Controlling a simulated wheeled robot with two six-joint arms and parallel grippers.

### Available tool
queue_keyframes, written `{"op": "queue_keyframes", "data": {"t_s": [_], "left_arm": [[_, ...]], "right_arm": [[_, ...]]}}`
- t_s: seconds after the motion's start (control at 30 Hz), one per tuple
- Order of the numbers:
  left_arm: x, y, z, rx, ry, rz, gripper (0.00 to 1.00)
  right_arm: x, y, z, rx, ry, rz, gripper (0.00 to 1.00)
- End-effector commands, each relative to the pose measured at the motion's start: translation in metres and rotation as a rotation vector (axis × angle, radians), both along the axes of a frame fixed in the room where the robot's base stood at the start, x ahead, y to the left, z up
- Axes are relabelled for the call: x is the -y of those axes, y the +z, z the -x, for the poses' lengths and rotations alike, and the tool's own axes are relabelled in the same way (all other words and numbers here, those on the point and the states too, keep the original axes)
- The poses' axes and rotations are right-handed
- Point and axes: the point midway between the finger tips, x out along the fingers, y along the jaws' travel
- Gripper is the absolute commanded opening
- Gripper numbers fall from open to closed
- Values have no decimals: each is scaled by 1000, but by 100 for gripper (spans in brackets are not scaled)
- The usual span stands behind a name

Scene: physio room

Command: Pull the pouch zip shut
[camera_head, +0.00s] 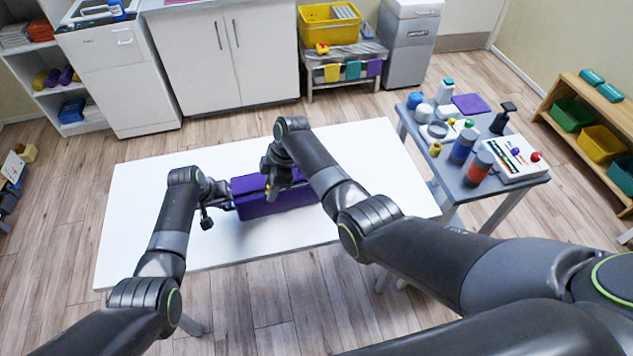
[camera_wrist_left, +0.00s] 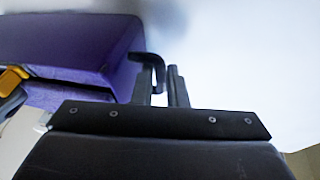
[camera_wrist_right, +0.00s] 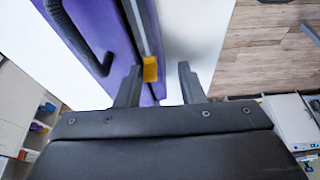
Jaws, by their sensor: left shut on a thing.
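My left gripper (camera_head: 230,197) is at the pouch's left end. In the left wrist view its fingers (camera_wrist_left: 161,88) are close together on a black loop (camera_wrist_left: 150,60) at the pouch's end. Contact with the pull cannot be told. My right arm hides part of the pouch.
A grey side table (camera_head: 490,187) with bottles, jars and a purple cloth stands right of the white table. The white table is otherwise clear. White cabinets (camera_head: 225,60) and a yellow bin (camera_head: 328,28) stand at the back. A wooden shelf (camera_head: 590,115) stands at right.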

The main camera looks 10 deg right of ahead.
Motion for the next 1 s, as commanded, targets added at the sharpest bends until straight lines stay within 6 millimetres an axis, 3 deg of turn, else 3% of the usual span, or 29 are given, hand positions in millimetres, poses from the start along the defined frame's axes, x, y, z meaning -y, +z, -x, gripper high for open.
{"op": "queue_keyframes", "data": {"t_s": [0.23, 1.0], "left_arm": [[0, -2, 2, -7, -2, 1, 0], [-3, -2, 1, -4, 1, -5, 0]], "right_arm": [[-1, 6, -2, 6, 0, -3, 38], [0, 68, -1, 3, 0, -1, 38]]}}
